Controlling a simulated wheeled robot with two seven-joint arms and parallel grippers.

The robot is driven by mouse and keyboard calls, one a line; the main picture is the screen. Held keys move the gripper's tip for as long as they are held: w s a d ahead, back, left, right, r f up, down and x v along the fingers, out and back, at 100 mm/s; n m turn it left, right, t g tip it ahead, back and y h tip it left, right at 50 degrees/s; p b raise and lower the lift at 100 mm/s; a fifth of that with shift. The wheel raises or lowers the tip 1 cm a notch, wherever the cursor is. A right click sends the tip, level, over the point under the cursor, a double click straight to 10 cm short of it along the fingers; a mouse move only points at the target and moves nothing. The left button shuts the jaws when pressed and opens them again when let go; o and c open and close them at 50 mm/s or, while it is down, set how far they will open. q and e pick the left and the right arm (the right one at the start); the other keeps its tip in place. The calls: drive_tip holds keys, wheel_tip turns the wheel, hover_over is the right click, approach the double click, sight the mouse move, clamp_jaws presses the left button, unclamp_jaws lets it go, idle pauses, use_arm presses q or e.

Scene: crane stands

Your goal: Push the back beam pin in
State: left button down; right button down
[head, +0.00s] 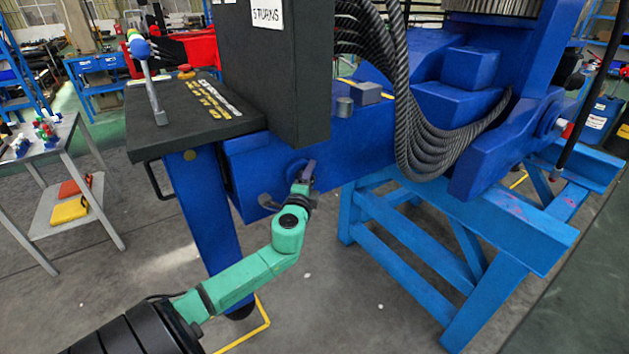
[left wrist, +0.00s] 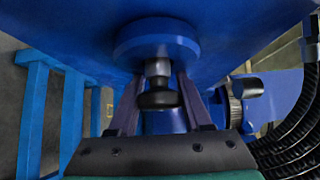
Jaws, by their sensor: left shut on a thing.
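The back beam pin (left wrist: 158,98) shows in the left wrist view as a dark round knob on a short grey metal shaft. Its shaft enters a round blue boss (left wrist: 155,38) on the blue beam (head: 262,160). A length of shaft shows between knob and boss. My left gripper (head: 308,172) is at the beam's side face in the head view, beside the boss. In the left wrist view its two fingers (left wrist: 160,78) stand on either side of the pin, shut on it. In the head view the gripper mostly hides the pin. My right gripper is not in view.
A black control box (head: 268,75) and a console with a lever (head: 155,95) stand above and left of my arm. Black hoses (head: 415,140) hang to the right. A blue stand (head: 440,250) fills the lower right. A grey side table (head: 50,155) is at left.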

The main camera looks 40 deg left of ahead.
use_arm(q)
drive_tip(key=c, duration=0.5)
unclamp_jaws()
drive_tip(key=shift+a+r, duration=0.15)
drive_tip(key=shift+a, duration=0.05)
drive_tip(key=shift+o, duration=0.7)
drive_tip(key=shift+w+a+f, duration=0.1)
drive_tip(key=shift+f, duration=0.1)
drive_tip(key=b+v, duration=0.2)
drive_tip(key=v, duration=1.2)
drive_tip(key=shift+s, duration=0.2)
